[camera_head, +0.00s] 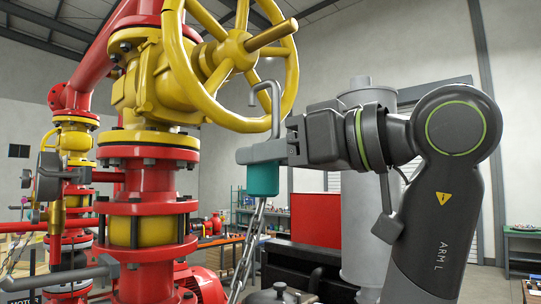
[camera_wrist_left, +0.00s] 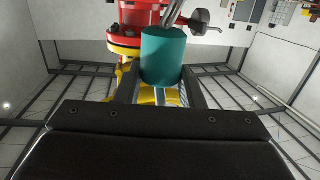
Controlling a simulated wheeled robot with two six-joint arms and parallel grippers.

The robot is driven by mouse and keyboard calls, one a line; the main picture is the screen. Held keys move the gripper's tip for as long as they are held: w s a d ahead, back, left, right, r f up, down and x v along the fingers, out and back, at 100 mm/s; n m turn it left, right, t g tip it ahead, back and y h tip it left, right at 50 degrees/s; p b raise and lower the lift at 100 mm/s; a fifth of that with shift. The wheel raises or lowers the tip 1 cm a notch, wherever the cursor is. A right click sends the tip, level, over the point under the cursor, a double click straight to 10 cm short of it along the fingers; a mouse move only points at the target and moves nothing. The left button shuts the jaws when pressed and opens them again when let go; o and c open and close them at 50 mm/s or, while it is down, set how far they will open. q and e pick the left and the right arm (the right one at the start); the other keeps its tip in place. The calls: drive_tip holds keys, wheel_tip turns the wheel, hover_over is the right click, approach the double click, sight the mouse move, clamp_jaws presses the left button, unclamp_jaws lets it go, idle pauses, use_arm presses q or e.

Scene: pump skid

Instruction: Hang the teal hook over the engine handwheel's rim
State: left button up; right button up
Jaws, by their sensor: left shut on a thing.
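The yellow engine handwheel (camera_head: 283,62) stands upright at the top middle of the head view, its hub on a yellow valve body. My left gripper (camera_head: 258,152) is shut on the teal hook's teal cylindrical body (camera_head: 263,178), below the wheel's lower rim. The hook's grey bent rod rises above the gripper, its curved top level with the lower right rim. The rod overlaps the rim in the picture; I cannot tell whether it touches or goes over it. In the left wrist view the teal body (camera_wrist_left: 163,55) sits between both fingers. My right gripper is not in view.
The red and yellow pipe stack (camera_head: 150,220) stands close on the left. A grey cylindrical tank (camera_head: 362,215) is behind my left arm. Open air lies around the hook.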

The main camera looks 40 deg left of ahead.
sight(248, 178)
use_arm(q)
drive_tip(key=shift+a, duration=0.2)
idle(0.5)
drive_tip(key=shift+a, duration=0.45)
drive_tip(key=shift+w+a, duration=0.15)
drive_tip(key=shift+a, duration=1.25)
drive_tip(key=shift+f+b, duration=0.1)
drive_tip(key=shift+b, duration=0.25)
drive_tip(key=shift+f+b, duration=1.1)
drive_tip(key=shift+f, duration=0.1)
drive_tip(key=o, duration=1.1)
